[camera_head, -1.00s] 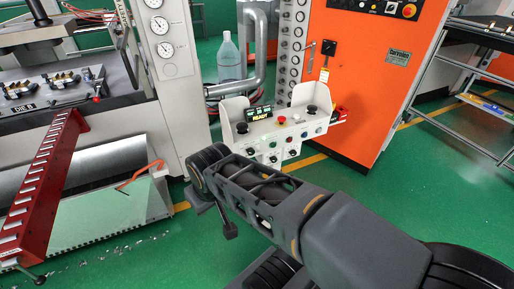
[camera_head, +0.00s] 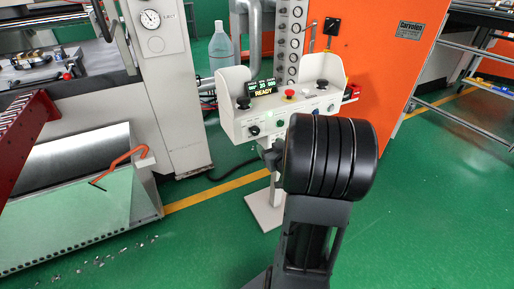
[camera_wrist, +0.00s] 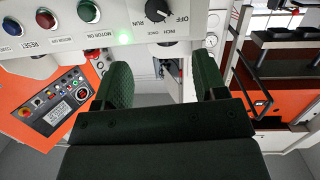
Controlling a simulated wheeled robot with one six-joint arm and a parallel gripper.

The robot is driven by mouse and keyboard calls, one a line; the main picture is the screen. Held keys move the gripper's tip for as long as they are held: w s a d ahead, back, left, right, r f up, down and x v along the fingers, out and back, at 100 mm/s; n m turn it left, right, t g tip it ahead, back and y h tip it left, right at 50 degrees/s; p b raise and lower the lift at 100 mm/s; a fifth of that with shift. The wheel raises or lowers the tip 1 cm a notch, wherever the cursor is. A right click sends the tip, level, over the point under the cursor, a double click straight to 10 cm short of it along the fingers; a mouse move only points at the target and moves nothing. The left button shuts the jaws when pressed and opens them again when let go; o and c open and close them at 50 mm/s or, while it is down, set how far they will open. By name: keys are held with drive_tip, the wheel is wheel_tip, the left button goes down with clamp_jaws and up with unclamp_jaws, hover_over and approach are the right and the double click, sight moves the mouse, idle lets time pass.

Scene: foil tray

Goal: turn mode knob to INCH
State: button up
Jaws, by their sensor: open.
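The mode knob (camera_wrist: 158,9) is black and sits at the top edge of the wrist view, partly cut off. OFF, RUN and INCH labels surround it; I cannot tell its pointer's setting. It belongs to the white control console (camera_head: 234,112), which shows a READY display (camera_head: 263,88) in the head view. My gripper (camera_wrist: 162,82) is open and empty in the wrist view, its two dark green padded fingers apart below the knob in the picture. No finger touches the knob. In the head view my wrist hides most of the gripper and part of the console front.
Blue (camera_wrist: 12,27), green (camera_wrist: 88,11) and red (camera_wrist: 45,18) buttons line the panel beside the knob. A black joystick (camera_head: 322,86) and a red mushroom button (camera_head: 290,94) top the console. An orange cabinet (camera_head: 375,75) stands behind it. Green floor is clear to the right.

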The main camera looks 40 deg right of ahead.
sight(256, 132)
drive_tip(key=w+d+f+b, duration=0.1)
drive_tip(key=w, duration=0.3)
drive_tip(key=w+d+t+b, duration=0.1)
drive_tip(key=w, duration=0.3)
drive_tip(key=w+d+f+t+b, duration=0.1)
drive_tip(key=w, duration=0.3)
drive_tip(key=shift+f+y, duration=0.35)
drive_tip(key=shift+y, duration=0.05)
drive_tip(key=c, duration=0.9)
